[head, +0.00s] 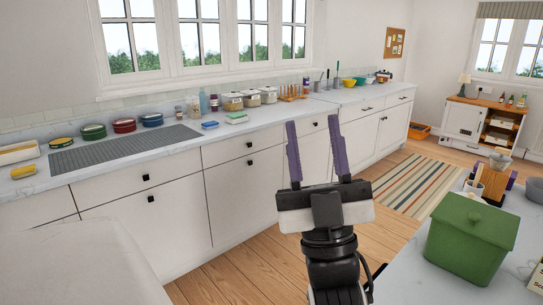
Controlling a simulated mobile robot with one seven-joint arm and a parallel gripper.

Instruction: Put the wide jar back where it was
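My gripper (314,123) is open and points upward in the middle of the view, its two purple fingers wide apart with nothing between them. Behind it runs the long white counter (180,150). Several lidded jars stand on the counter: a clear-sided one (232,102), a second (252,99) and a third (269,95) in a row below the window. A smaller jar (193,106) stands to their left. I cannot tell which of these is the wide jar. My gripper is in front of the counter and apart from all of them.
A grey ribbed mat (120,148) lies on the counter, with round tins (124,126) behind it. A wooden rack (292,92) stands right of the jars. A green lidded box (472,235) sits on the near-right worktop. The wooden floor (245,270) between is open.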

